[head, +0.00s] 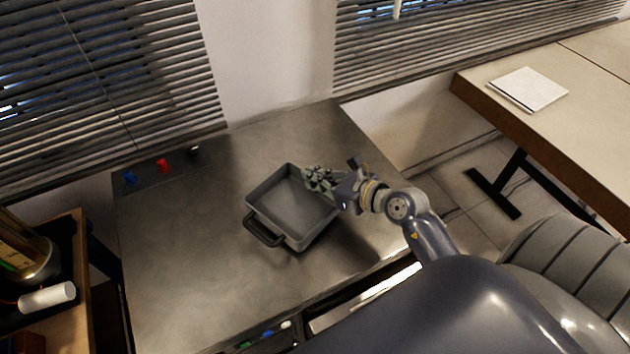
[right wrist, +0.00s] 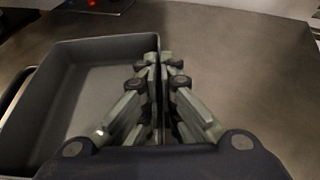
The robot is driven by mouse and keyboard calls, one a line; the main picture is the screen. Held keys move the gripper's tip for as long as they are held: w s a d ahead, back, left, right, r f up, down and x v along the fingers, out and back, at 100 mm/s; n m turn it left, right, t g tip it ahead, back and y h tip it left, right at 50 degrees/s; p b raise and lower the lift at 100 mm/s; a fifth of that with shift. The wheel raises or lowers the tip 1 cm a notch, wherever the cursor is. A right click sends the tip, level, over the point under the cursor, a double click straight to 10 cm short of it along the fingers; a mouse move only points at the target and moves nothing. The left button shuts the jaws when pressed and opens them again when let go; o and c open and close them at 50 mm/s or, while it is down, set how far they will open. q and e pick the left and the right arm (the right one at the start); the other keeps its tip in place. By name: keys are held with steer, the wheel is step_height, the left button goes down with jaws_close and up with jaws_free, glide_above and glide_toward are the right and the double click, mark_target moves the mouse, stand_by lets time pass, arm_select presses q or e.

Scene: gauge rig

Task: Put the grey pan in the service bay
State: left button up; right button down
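The grey pan (head: 297,213) is a square, deep, empty pan with a loop handle at its lower left. It is upright on or just over the metal worktop; I cannot tell which. My right gripper (head: 312,178) is at the pan's right rim. In the right wrist view, the pan (right wrist: 95,85) is at the left and the fingers of my right gripper (right wrist: 158,62) close around its side wall, one on each side. My left gripper is out of view. No area is clearly recognisable as the service bay.
The metal worktop (head: 190,270) is mostly bare around the pan. A blue piece (head: 130,178), a red piece (head: 163,166) and a dark piece (head: 194,152) stand at its back left. A white cylinder (head: 47,298) lies at far left. A pale table (head: 590,85) is at right.

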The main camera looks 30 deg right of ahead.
steer(key=shift+f, duration=0.75)
steer(key=shift+f, duration=0.2)
steer(key=c, duration=1.8)
jaws_free()
